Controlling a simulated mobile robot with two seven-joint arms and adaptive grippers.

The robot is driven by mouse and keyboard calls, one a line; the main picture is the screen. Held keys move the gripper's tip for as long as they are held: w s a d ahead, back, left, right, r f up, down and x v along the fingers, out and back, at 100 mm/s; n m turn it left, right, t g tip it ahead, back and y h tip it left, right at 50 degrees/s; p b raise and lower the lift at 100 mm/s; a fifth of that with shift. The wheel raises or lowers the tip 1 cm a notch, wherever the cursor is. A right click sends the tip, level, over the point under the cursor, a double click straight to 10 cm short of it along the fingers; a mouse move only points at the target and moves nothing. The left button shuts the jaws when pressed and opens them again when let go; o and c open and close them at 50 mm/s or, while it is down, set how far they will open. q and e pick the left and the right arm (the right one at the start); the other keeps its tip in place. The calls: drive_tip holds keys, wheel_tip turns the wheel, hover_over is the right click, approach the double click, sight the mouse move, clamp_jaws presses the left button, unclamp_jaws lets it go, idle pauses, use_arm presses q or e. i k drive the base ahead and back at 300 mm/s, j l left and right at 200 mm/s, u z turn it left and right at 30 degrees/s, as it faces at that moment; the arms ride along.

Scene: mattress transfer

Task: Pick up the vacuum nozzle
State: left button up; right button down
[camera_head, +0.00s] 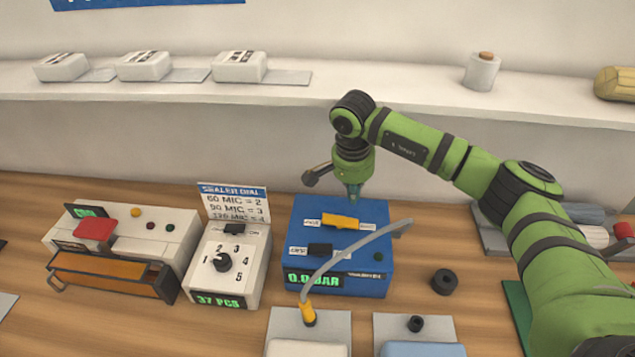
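The vacuum nozzle (308,313) is yellow with a dark tip. It sits at the lower end of a curved grey hose (350,250) that arches across the front of a blue vacuum unit (372,278). The nozzle is over a grey plate (282,325), just behind a pale pouch or block; I cannot tell if it touches either. My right gripper (352,190) points down above the back of the blue unit, behind and apart from the nozzle. Its fingers are small and partly hidden, so its opening is unclear. My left gripper is not in view.
A dial box (250,275) and a sealer with an orange front (110,278) stand left of the blue unit. A black ring (444,281) lies to its right. A second plate (385,325) holds a black fitting (415,324). A white shelf (400,95) runs behind.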

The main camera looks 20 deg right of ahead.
sight(308, 315)
drive_tip(key=k, duration=2)
